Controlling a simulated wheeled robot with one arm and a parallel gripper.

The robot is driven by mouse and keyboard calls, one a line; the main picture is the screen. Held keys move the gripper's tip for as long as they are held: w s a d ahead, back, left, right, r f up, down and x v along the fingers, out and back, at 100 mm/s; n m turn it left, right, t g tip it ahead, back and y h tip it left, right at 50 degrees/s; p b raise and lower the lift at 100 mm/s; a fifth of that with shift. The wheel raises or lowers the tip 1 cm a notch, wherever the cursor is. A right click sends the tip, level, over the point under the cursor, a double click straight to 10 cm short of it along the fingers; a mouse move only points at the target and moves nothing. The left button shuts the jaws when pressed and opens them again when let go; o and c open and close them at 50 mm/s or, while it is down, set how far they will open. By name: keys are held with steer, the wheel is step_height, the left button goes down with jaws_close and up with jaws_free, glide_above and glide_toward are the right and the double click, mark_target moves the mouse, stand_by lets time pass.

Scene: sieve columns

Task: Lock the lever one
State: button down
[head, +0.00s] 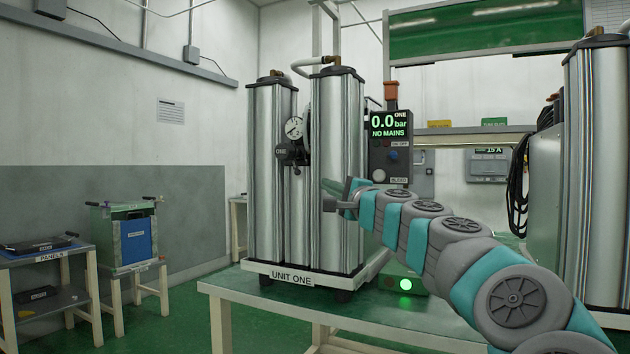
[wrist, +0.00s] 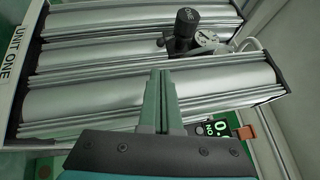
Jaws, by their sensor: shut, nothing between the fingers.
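Unit one (head: 340,225) is a set of upright silver columns on a white base marked UNIT ONE. A black lever handle marked ONE (head: 284,151) sits between its columns, below a round gauge (head: 294,128). In the wrist view the black handle (wrist: 187,20) points up beside the gauge (wrist: 207,37), beyond the nearest column (wrist: 140,88). My gripper (head: 334,196) is shut and empty in front of the right column, to the right of and below the lever. In the wrist view the closed fingers (wrist: 160,73) overlap the near column; contact cannot be told.
A control panel (head: 389,140) reads 0.0 bar and NO MAINS. The green table (head: 300,312) carries unit one. Another column unit (head: 597,180) stands at the right, with black cables beside it.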

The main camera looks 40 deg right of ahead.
steer(key=p, duration=0.1)
glide_toward(296, 167)
steer(key=w+d, duration=0.3)
steer(key=w, duration=0.1)
steer(key=shift+w+f, duration=0.2)
steer(key=shift+w, duration=0.5)
steer(key=shift+f, duration=0.15)
steer(key=shift+w+f+b, duration=0.15)
steer(key=shift+w+b, duration=0.05)
steer(key=shift+b, duration=0.7)
